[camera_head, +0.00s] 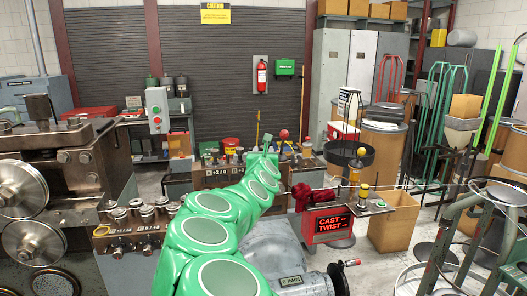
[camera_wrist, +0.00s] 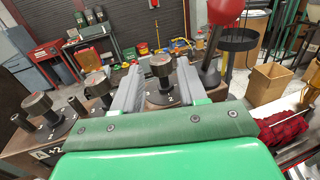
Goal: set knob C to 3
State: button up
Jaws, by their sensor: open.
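In the wrist view my gripper (camera_wrist: 158,66) is open, with one grey finger on each side of a dark round-topped knob (camera_wrist: 161,69). I cannot tell whether either finger touches it. A "2" shows on the panel by this knob; its letter is hidden. Two more knobs stand to the left: a middle one (camera_wrist: 97,84) and a far-left one (camera_wrist: 36,104), by the marking "A +2". In the head view the brown knob panel (camera_head: 214,177) is partly hidden behind my green arm, and I cannot make out my fingers there.
A red ball-topped lever (camera_wrist: 224,10) rises close to the right finger. A black round tray (camera_wrist: 240,38) and a cardboard box (camera_wrist: 268,82) stand beyond it.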

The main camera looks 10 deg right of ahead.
jog(key=shift+v, duration=2.25)
jog(key=shift+w, duration=0.1)
